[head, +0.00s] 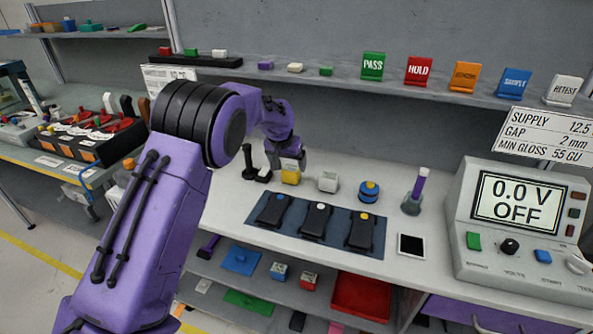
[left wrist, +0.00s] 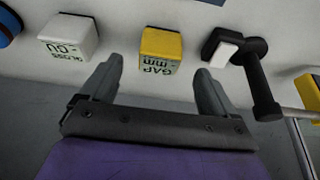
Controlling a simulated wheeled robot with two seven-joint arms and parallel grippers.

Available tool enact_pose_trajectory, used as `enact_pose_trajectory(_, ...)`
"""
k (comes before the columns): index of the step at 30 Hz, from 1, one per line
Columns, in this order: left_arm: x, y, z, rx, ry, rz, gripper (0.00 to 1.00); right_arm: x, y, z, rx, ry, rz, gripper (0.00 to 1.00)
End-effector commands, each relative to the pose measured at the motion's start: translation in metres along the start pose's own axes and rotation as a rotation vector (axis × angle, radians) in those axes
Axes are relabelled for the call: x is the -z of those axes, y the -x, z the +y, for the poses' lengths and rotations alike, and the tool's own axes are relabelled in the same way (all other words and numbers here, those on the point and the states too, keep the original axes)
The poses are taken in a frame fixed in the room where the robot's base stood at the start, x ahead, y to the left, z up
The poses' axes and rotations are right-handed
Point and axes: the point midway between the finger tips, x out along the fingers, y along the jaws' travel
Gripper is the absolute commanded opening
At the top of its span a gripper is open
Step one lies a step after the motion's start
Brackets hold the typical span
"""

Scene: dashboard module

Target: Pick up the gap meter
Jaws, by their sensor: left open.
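In the left wrist view the yellow gap meter (left wrist: 161,46) carries the label "GAP mm" and sits ahead of the two fingers. My left gripper (head: 288,160) is just above and behind it in the head view, partly hidden by its own wrist. In the left wrist view my left gripper (left wrist: 157,85) is open and empty, its fingertips short of the meter and on either side of it. My right gripper is not in view.
The white gloss meter (left wrist: 68,36) stands on one side of the gap meter, and a black handled tool (left wrist: 250,65) stands close on the other. Three black devices (head: 317,221) lie on a blue mat in front. A shelf with coloured signs (head: 373,66) runs above.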

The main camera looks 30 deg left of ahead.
Motion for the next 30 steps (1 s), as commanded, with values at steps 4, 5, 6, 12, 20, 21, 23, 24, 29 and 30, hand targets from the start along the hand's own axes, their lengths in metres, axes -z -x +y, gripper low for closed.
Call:
enact_pose_trajectory(4,0.002,-0.021,-0.002,0.002,0.002,0.0,0.89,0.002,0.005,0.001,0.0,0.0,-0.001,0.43)
enact_pose_trajectory(5,0.001,-0.024,-0.002,0.002,0.002,-0.001,0.89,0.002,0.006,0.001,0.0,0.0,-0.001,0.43)
enact_pose_trajectory(6,0.002,-0.028,-0.001,0.002,0.002,-0.001,0.89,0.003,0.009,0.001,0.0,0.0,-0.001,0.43)
enact_pose_trajectory(12,0.005,-0.062,0.004,0.002,0.0,-0.002,0.89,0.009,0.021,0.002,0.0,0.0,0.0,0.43)
enact_pose_trajectory(20,0.005,-0.077,0.005,0.0,-0.001,0.002,0.89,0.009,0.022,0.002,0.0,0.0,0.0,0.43)
enact_pose_trajectory(21,0.005,-0.077,0.005,0.0,-0.001,0.002,0.89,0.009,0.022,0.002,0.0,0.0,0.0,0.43)
enact_pose_trajectory(23,0.005,-0.077,0.005,0.0,-0.001,0.002,0.8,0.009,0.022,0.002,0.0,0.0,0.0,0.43)
enact_pose_trajectory(24,0.005,-0.077,0.006,0.0,-0.001,0.002,0.67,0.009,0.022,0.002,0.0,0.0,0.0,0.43)
enact_pose_trajectory(29,0.005,-0.077,0.006,0.0,-0.002,0.002,0.28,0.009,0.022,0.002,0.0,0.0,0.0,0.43)
enact_pose_trajectory(30,0.005,-0.076,0.006,0.0,-0.001,0.002,0.28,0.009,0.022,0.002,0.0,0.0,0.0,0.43)
